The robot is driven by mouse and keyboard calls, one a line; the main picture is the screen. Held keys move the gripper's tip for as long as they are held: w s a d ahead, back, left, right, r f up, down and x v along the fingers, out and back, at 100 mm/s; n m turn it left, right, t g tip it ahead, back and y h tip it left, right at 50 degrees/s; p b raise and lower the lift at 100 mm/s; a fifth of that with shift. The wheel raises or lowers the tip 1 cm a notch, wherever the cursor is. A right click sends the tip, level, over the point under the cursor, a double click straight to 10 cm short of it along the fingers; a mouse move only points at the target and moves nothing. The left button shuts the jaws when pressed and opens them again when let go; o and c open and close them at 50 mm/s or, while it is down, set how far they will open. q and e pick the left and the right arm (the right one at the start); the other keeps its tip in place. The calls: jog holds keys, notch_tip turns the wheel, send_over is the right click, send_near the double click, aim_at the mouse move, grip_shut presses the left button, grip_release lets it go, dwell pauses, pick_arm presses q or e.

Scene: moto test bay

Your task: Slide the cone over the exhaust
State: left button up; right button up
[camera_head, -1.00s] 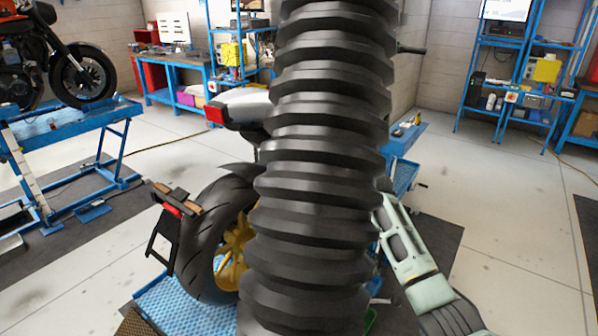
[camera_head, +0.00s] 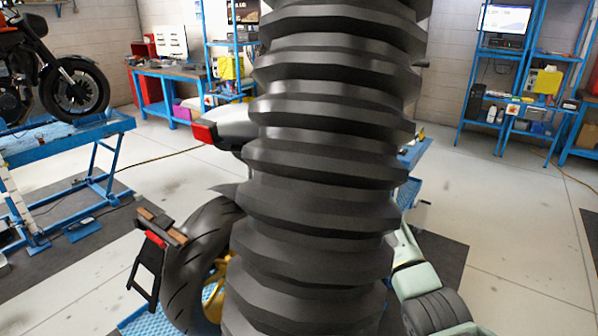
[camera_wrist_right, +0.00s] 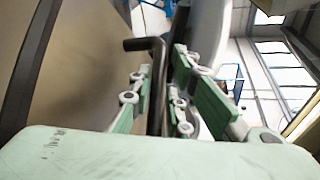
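A thick black ribbed hose (camera_head: 325,150) fills the middle of the head view, close to the camera. It hides the cone, the exhaust and much of the motorcycle behind it. My right arm comes in at the lower right of the head view, with its gripper hidden behind the hose. In the right wrist view my right gripper (camera_wrist_right: 160,95) has its green-padded fingers closed around a bent black handle (camera_wrist_right: 157,65). A large brownish surface (camera_wrist_right: 85,70) beside the handle may be the cone, but I cannot be sure. My left gripper is in neither view.
The motorcycle's rear wheel (camera_head: 200,255) and plate holder (camera_head: 150,255) show left of the hose, above a blue platform (camera_head: 137,322). Another motorcycle (camera_head: 60,75) stands on a blue lift (camera_head: 65,140) at the left. Blue shelves (camera_head: 510,95) stand at the back. Grey floor lies open at the right.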

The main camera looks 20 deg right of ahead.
jog(key=shift+o, duration=0.9)
jog(key=shift+a, duration=0.1)
jog(key=shift+o, duration=0.4)
jog(key=shift+s+d, duration=0.3)
jog(key=shift+s, duration=0.05)
notch_tip(320, 180, up, 3)
send_over(328, 202)
jog(key=shift+w, duration=0.1)
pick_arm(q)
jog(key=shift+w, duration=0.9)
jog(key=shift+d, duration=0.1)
pick_arm(e)
jog(key=shift+f, duration=0.1)
